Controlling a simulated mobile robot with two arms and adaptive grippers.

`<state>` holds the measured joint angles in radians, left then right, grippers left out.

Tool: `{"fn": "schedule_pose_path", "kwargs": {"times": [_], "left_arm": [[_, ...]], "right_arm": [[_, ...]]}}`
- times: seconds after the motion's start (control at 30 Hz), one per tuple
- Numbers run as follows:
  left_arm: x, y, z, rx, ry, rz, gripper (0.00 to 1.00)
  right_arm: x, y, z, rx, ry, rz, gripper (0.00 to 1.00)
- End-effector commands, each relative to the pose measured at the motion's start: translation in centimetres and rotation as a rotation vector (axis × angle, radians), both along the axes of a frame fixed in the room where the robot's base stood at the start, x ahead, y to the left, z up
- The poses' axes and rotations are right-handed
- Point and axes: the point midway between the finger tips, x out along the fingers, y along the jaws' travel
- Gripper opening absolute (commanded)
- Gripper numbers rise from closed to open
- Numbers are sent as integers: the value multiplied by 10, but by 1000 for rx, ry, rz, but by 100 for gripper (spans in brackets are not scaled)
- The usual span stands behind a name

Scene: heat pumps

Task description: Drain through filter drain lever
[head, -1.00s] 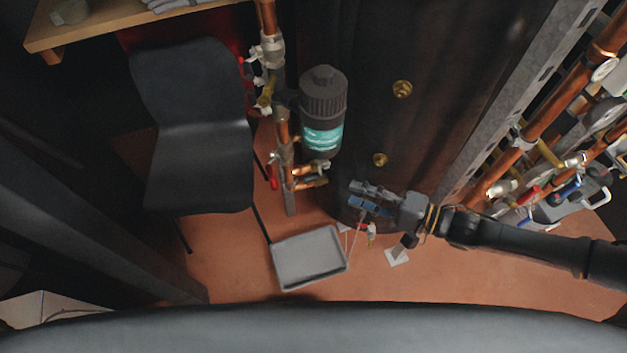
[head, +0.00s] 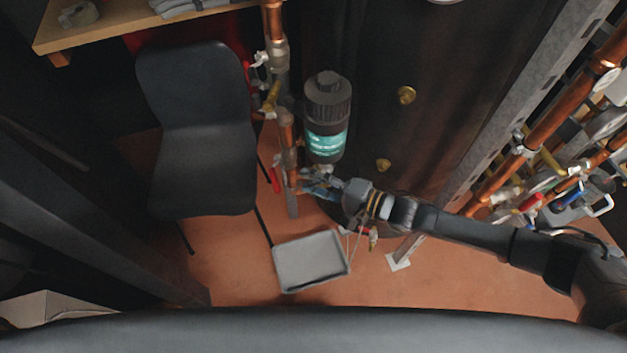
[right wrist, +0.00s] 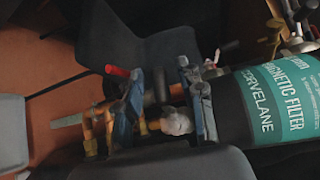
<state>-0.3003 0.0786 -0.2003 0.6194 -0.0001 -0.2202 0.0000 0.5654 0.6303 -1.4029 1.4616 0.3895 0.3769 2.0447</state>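The magnetic filter (head: 326,115) is a dark cylinder with a teal label. It stands upright on the copper pipework in the head view, and its label fills the right of the right wrist view (right wrist: 275,105). A red lever (head: 275,180) shows at the pipe left of the filter's lower end; a red handle also shows in the right wrist view (right wrist: 117,71). My right gripper (head: 318,184) is just below the filter, beside the pipe fittings. Its blue fingers are apart in the wrist view (right wrist: 165,105), with a pale cap and dark fitting between or behind them. Contact is unclear. My left gripper is out of view.
A grey tray (head: 292,285) lies on the floor below the filter. A black chair (head: 200,130) stands to the left. A wooden shelf (head: 120,24) is at the upper left. Copper pipes and a metal rail (head: 530,90) are at the right.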

Motion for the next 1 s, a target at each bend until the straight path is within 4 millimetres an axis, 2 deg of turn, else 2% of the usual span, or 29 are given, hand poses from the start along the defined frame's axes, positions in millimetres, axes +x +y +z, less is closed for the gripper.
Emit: {"fn": "schedule_pose_path", "kwargs": {"times": [0.07, 0.23, 0.27, 0.67, 1.0], "left_arm": [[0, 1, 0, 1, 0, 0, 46], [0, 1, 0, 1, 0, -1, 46], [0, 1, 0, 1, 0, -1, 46], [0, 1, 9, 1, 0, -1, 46], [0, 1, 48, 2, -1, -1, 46]], "right_arm": [[0, 0, 0, 0, 0, 0, 36], [0, 0, 0, 0, 0, 0, 2], [0, 0, 0, 0, 0, 0, 0], [0, 0, 1, -40, -14, 0, 0], [0, -1, -5, -258, -82, 1, 0]]}}
